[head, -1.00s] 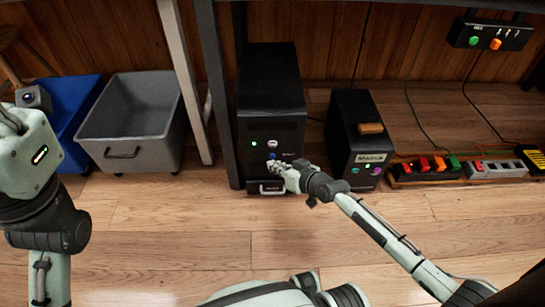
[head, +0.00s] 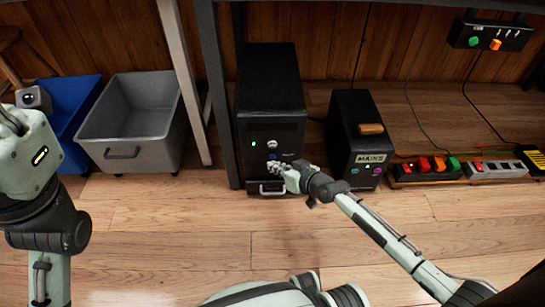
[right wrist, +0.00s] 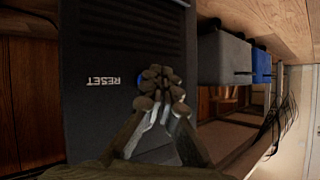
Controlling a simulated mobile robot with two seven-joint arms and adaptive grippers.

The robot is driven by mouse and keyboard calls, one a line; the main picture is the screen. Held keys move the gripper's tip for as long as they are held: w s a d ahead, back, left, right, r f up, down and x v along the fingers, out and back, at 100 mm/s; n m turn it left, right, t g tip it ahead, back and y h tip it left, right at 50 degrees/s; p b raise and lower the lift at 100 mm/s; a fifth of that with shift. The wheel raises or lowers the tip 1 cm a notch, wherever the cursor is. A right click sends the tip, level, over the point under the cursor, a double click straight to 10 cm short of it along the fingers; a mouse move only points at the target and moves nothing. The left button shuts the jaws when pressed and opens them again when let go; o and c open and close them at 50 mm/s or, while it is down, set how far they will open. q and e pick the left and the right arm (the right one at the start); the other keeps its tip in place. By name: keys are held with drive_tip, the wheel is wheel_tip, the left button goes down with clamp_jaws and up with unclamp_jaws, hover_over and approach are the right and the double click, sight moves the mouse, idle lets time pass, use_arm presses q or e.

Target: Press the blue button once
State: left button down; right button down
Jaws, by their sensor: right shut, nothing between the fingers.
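The blue button (right wrist: 137,80) is on the front of a black computer tower (head: 270,80), beside a white RESET label (right wrist: 104,81). In the right wrist view, only a blue sliver of it shows behind my fingertips. I cannot tell whether the tips touch or press the button. Part of my left arm shows at the left edge, but its fingers do not.
A white button and a green light sit higher on the tower front. A smaller black MAINS box (head: 352,115) with coloured buttons stands to the right, then power strips (head: 497,168). A grey bin (head: 135,108) and a blue bin stand left. The front floor is clear.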

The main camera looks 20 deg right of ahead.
drive_tip(key=shift+w, duration=0.15)
drive_tip(key=shift+w+d, duration=0.15)
drive_tip(key=shift+w, duration=0.1)
drive_tip(key=shift+w+d+b, duration=0.15)
drive_tip(key=shift+w+b, duration=0.25)
drive_tip(key=shift+w, duration=0.05)
idle(0.6)
drive_tip(key=shift+s+r, duration=0.1)
idle(0.4)
drive_tip(key=shift+s+p, duration=0.2)
drive_tip(key=shift+p, duration=0.15)
drive_tip(key=shift+s+a+p, duration=0.3)
drive_tip(key=shift+s, duration=0.25)
